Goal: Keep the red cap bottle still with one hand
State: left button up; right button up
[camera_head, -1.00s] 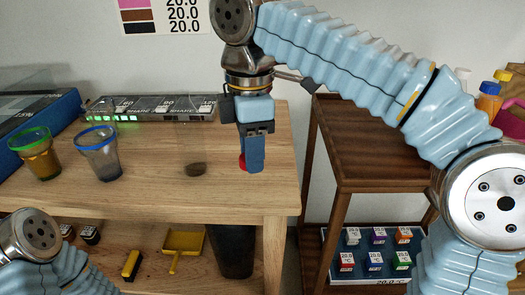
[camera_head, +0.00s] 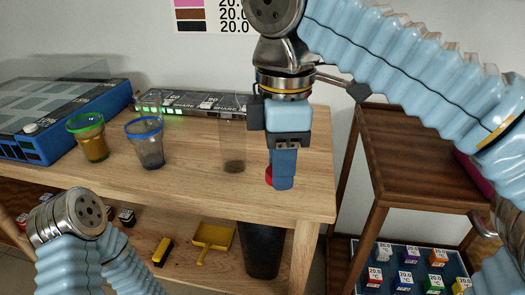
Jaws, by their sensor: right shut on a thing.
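My right gripper (camera_head: 282,180) points down at the front right of the wooden table top (camera_head: 200,190). It is shut on a red thing (camera_head: 268,176), of which only a small edge shows left of the fingers. This fits the red cap, but the bottle's body is hidden and I cannot tell how it stands. Of my left arm, only links show at the lower left; its gripper is out of view.
A clear tall vessel (camera_head: 232,140) with a dark bottom stands left of my right gripper. A blue-rimmed cup (camera_head: 149,145) and a green-rimmed cup (camera_head: 91,138) stand further left. A yellow dustpan (camera_head: 212,238) lies on the shelf below. A dark wood cart (camera_head: 425,160) is at right.

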aim_at(231, 117)
jog(key=k+l+z, duration=0.2)
jog(key=k+l, duration=0.2)
jog(key=k+l+z, duration=0.2)
jog(key=k+l, duration=0.2)
jog(key=l, duration=0.2)
